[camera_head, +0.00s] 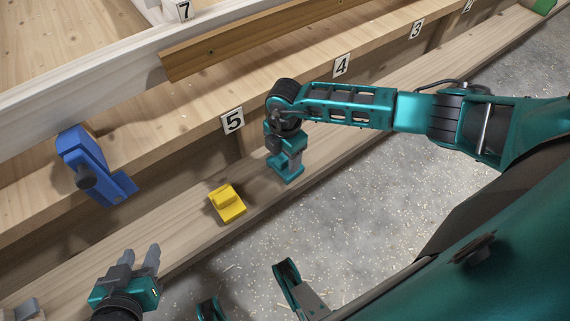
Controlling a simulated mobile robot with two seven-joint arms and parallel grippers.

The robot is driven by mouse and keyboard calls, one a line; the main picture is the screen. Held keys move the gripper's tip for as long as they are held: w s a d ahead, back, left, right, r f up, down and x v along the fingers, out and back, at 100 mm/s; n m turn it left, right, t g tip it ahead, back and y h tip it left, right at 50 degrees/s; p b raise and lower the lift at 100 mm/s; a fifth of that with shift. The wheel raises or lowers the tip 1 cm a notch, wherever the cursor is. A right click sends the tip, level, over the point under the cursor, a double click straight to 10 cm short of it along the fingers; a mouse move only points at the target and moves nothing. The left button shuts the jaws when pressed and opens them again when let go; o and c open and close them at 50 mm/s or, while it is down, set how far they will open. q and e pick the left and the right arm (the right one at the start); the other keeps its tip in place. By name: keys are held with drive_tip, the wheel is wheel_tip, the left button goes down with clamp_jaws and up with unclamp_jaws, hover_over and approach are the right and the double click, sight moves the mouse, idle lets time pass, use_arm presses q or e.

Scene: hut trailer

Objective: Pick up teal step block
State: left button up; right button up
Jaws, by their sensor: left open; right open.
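A teal block (288,175), apparently the step block, sits on the lower wooden plank, just below the number 5 and 4 labels. My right gripper (285,158) points down directly over it, with its fingers open at the block's upper part. The gripper and block are close in colour, so I cannot tell whether the fingers touch it. My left gripper (139,259) is open and empty over the plank at the lower left, well away from the teal block.
A yellow step block (227,204) lies on the same plank, left of the teal one. A blue object (95,166) is at the upper ledge's edge. A grey piece (28,311) is at the bottom left. A green object (544,6) shows at the top right.

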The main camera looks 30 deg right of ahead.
drive_tip(key=shift+f, duration=0.1)
clamp_jaws()
idle(0.5)
